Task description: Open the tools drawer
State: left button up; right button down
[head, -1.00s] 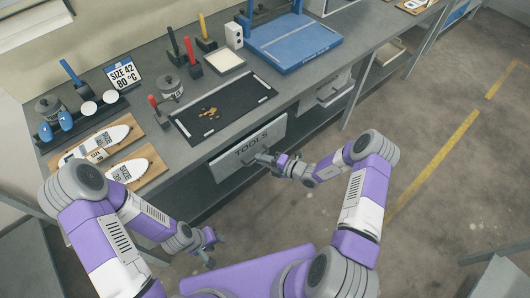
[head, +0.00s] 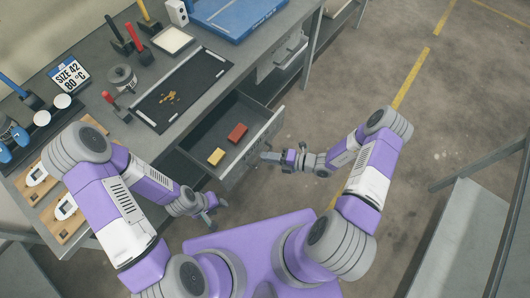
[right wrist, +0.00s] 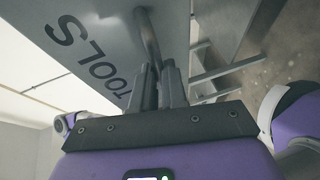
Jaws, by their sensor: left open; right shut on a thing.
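The tools drawer (head: 208,133) stands pulled out from under the workbench, its inside showing. Its front panel with the word TOOLS (right wrist: 93,45) and a metal bar handle (right wrist: 146,36) fill the left of the right wrist view. My right gripper (head: 267,156) is at the drawer front; in the right wrist view its fingers (right wrist: 158,88) are shut on the handle. Inside the drawer lie a red block (head: 237,133) and a yellow block (head: 216,157). My left gripper (head: 210,212) is open and empty, below and left of the drawer front, apart from it.
The workbench top (head: 150,75) holds a black mat (head: 182,88) with small brown pieces, a blue board (head: 235,12), a grey pot (head: 122,78) and a sign (head: 69,73). Wooden boards with white insoles lie at left.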

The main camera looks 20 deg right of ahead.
dwell(0.3)
jog(key=c, duration=1.2)
grip_release()
jog(key=shift+o, duration=0.2)
jog(key=shift+s+d, duration=0.1)
jog(key=v, duration=0.7)
jog(key=shift+d+p, duration=0.25)
jog(key=shift+p, duration=0.05)
jog(key=shift+s, duration=0.1)
